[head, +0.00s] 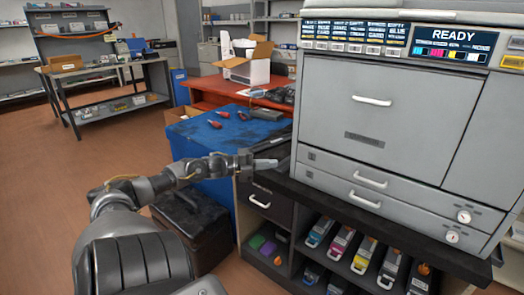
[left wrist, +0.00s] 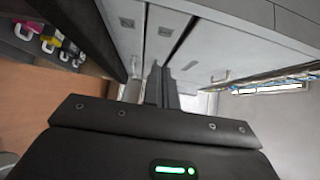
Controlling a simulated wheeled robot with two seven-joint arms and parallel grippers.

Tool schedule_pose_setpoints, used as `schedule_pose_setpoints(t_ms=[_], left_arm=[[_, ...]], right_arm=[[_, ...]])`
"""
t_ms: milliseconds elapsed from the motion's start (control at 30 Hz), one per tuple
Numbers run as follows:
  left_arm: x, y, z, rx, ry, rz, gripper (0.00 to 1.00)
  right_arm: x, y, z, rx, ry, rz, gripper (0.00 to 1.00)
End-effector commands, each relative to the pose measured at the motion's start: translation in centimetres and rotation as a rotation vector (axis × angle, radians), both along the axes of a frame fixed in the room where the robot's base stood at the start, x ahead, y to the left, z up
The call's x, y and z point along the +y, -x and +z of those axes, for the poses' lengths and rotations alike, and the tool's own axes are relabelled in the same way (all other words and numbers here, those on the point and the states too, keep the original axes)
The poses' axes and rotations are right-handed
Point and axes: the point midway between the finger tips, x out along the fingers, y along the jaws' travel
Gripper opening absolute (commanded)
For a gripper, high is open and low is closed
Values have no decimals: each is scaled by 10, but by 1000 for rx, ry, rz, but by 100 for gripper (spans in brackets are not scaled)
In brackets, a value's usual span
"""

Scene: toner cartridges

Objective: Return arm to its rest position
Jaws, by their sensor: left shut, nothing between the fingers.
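My left arm comes in from the lower left of the head view and reaches to the right. My left gripper (head: 265,163) is at the dark edge of the printer stand, left of the large grey printer (head: 385,115). Its fingers are shut and hold nothing. In the left wrist view the closed fingers (left wrist: 160,85) point toward the printer's grey front panels (left wrist: 200,45). I cannot tell whether the fingertips touch anything. My right gripper shows in neither view.
Toner cartridges (head: 341,243) stand in the shelf under the printer. A blue-topped table (head: 215,130) with red-handled tools is behind the arm. A dark case (head: 190,225) sits on the floor beside the stand. Open brown floor (head: 60,190) lies at left.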

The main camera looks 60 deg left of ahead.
Motion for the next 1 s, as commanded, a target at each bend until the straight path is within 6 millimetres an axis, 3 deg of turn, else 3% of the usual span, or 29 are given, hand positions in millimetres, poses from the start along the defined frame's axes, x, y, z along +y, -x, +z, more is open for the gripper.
schedule_pose_setpoints(t_ms=[233,767,933,1000], left_arm=[[8,17,0,1,2,-2,0],[11,18,-1,8,9,3,0],[37,5,-13,96,26,166,0],[50,-2,-28,163,38,289,0]], right_arm=[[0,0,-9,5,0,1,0],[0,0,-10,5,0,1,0],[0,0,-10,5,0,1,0],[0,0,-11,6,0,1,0]])
